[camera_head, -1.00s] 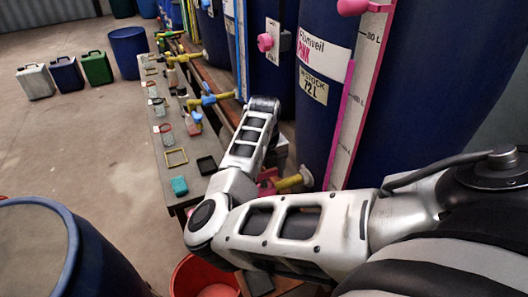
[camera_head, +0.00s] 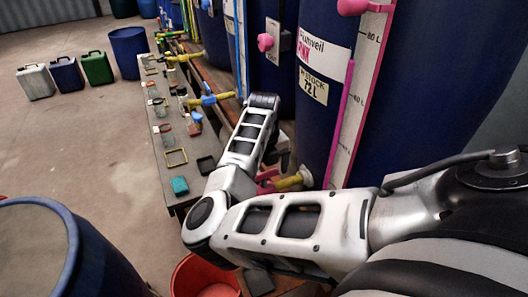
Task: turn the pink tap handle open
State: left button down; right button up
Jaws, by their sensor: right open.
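The pink tap handle (camera_head: 267,180) shows low on the blue vat labelled Plumveil Pink, partly hidden behind my right forearm. It sits on a yellow tap body (camera_head: 289,182) that joins the vat's foot. My right arm reaches in from the right, bends at the elbow and runs away towards the vats. My right gripper (camera_head: 279,163) is dark, open and small in view, just above the pink handle and partly hidden by the arm. I cannot tell whether it touches the handle. My left gripper is out of view.
A red bucket (camera_head: 193,283) stands below my elbow. Another tap has a blue handle (camera_head: 209,100).

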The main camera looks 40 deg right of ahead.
aim_at(264, 173)
notch_tip(264, 173, up, 15)
jog(key=b, duration=0.1)
jog(key=shift+r, duration=0.1)
dwell(0.6)
